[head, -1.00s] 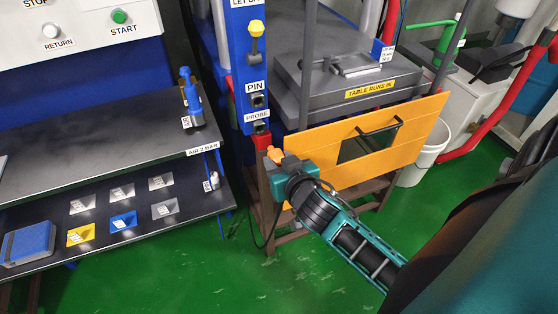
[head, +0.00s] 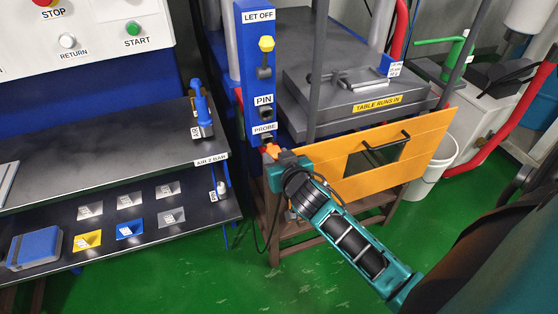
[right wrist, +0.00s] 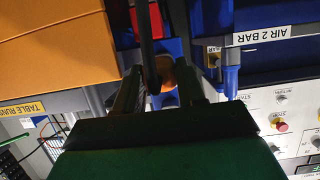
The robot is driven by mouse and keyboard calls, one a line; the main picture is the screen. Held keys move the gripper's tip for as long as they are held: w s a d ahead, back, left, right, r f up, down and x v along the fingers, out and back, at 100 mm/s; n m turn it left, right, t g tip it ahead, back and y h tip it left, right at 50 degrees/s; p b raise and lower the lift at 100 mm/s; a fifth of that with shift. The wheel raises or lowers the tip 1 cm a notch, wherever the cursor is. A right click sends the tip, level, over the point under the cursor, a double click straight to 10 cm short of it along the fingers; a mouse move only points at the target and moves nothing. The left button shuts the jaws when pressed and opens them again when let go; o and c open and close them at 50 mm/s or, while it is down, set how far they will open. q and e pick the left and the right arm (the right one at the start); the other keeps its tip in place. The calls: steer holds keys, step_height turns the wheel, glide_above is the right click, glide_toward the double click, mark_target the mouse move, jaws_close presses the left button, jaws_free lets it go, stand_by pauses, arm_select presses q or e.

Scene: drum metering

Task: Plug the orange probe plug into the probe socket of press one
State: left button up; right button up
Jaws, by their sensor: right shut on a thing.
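My right gripper (head: 284,161) is shut on the orange probe plug (head: 271,150), with its fingers toward the blue post (head: 254,90). The plug is just below the dark probe socket (head: 266,138), under the PROBE label (head: 265,128). I cannot tell whether the plug touches the socket. In the right wrist view the plug (right wrist: 169,75) shows dimly between the dark fingers, partly hidden by a black cable (right wrist: 149,50). A red part below the socket is mostly hidden behind the plug. My left gripper is not in view.
An orange guard panel (head: 425,143) with a black handle stands right beside my gripper. A shelf (head: 110,150) stands at left. Green floor (head: 200,285) is clear in front.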

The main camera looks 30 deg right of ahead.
mark_target(273, 150)
stand_by(1.1)
steer(key=shift+p, duration=0.55)
stand_by(0.3)
steer(key=shift+w+d, duration=0.2)
steer(key=shift+w, duration=0.6)
steer(key=shift+w+d, duration=0.2)
steer(key=shift+w, duration=0.6)
steer(key=o, duration=1.2)
steer(key=shift+o, duration=0.2)
steer(key=p+v, duration=0.1)
steer(key=v, duration=1.2)
